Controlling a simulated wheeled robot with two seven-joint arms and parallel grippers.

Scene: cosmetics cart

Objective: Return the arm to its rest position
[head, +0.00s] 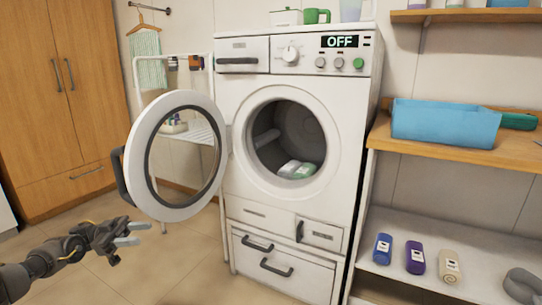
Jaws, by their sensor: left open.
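My left gripper (130,234) is open and empty at the lower left, in front of and below the washing machine's open door. Its arm comes in from the left edge. The washing machine (304,214) stands in the middle, its round door (139,198) swung wide open to the left. Its display reads OFF. Inside the drum (275,153) lie small white and green items (297,169), too small to tell exactly. My right gripper is not in view.
A shelf unit at right holds a blue bin (445,124). A drying rack stands behind the door. A wooden wardrobe (95,100) stands at left. Floor (140,282) around the gripper is clear.

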